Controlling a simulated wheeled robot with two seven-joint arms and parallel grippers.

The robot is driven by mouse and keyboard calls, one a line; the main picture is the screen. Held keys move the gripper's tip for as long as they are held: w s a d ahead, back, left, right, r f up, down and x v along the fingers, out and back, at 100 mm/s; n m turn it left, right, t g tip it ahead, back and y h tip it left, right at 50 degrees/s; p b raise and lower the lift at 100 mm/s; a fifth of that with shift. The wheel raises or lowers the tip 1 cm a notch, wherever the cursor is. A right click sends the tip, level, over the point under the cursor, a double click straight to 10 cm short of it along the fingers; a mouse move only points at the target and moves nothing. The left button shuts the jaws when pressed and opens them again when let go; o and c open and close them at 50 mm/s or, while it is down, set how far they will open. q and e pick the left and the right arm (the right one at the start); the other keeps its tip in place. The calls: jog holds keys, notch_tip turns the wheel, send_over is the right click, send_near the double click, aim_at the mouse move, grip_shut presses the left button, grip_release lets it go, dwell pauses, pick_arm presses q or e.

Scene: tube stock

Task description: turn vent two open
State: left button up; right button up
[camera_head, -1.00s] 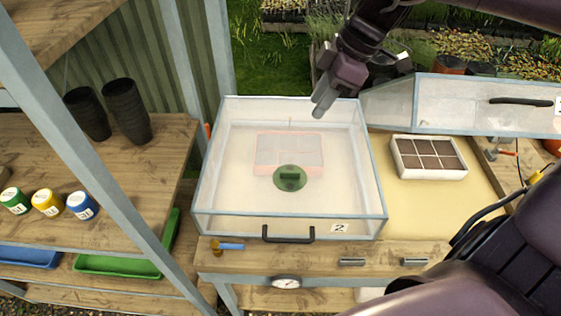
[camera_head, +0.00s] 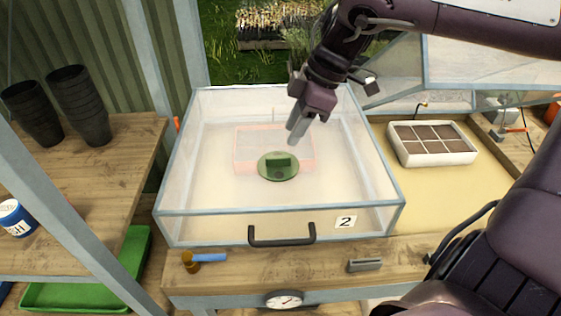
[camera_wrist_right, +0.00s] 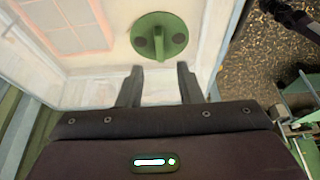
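Vent two is a round green dial (camera_head: 278,166) with a raised grip bar, set in the clear lid of the box (camera_head: 180,225) labelled 2. In the head view its bar lies roughly left to right. My right gripper (camera_head: 298,132) is above the lid, just behind and to the right of the dial, apart from it. In the right wrist view the dial (camera_wrist_right: 159,36) shows beyond the two fingers (camera_wrist_right: 158,86), which stand apart with nothing between them. My left gripper is not in view.
A black handle (camera_head: 282,235) is on the box front. A seed tray (camera_head: 432,143) lies to the right, under a raised clear lid (camera_head: 480,75). A shelf with black pots (camera_head: 80,105) stands on the left. A blue-handled tool (camera_head: 208,258) lies on the front ledge.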

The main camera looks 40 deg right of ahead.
aim_at(279, 156)
jog(key=x, duration=0.7)
jog(key=shift+f+p, duration=0.1)
jog(key=shift+p, duration=0.2)
jog(key=shift+c, duration=0.2)
grip_shut()
